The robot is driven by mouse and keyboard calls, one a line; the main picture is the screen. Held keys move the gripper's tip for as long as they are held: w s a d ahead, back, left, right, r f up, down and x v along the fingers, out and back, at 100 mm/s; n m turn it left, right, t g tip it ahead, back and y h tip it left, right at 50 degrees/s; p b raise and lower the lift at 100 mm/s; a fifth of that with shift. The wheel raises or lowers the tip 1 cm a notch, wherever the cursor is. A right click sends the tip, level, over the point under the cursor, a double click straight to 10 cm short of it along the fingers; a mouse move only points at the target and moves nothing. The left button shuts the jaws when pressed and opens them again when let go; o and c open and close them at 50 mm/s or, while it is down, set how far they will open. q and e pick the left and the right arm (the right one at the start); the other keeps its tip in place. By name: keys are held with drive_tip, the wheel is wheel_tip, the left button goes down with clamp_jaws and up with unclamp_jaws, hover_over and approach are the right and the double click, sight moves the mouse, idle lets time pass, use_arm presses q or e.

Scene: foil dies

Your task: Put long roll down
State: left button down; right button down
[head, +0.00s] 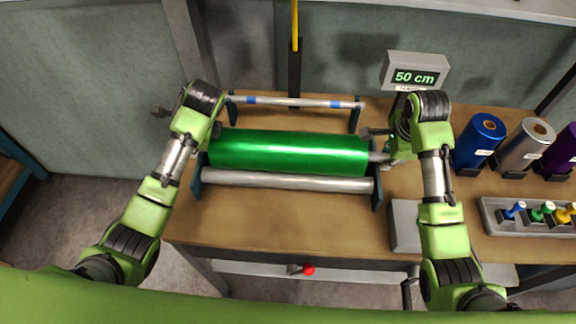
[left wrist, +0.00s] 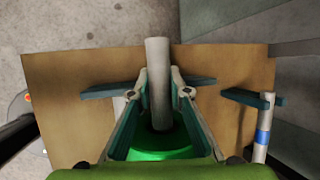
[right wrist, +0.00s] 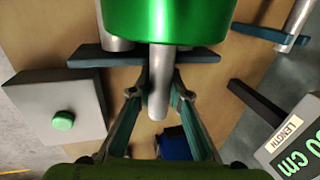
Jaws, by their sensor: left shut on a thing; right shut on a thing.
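The long roll is a shiny green roll (head: 287,153) with a grey core shaft sticking out at both ends. It lies level across the rack, just behind the grey front roller (head: 285,180). My left gripper (head: 213,132) is shut on the left shaft end (left wrist: 157,65), with a finger on each side. My right gripper (head: 380,144) is shut on the right shaft end (right wrist: 159,85). The teal side plates (head: 377,190) of the rack stand near both roll ends. I cannot tell whether the roll rests on the rack or hangs just above it.
A thin bar with blue bands (head: 292,102) runs behind the roll. A display reading 50 cm (head: 415,72) stands back right. Blue (head: 481,142), silver (head: 524,145) and purple rolls stand at the right. A tray (head: 538,215) holds small coloured pieces. The bench front is clear.

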use_arm(q)
drive_tip(key=shift+w+f, duration=0.1)
drive_tip(key=shift+f, duration=0.15)
use_arm(e)
drive_tip(key=shift+w+f, duration=0.1)
drive_tip(key=shift+f, duration=0.1)
use_arm(q)
drive_tip(key=c, duration=2.2)
unclamp_jaws()
drive_tip(key=shift+f, duration=0.15)
use_arm(e)
drive_tip(key=c, duration=2.2)
unclamp_jaws()
drive_tip(key=shift+f, duration=0.15)
use_arm(q)
drive_tip(key=o, duration=0.3)
use_arm(e)
drive_tip(key=o, duration=0.3)
use_arm(q)
drive_tip(key=shift+s, duration=0.25)
use_arm(e)
drive_tip(key=shift+s, duration=0.2)
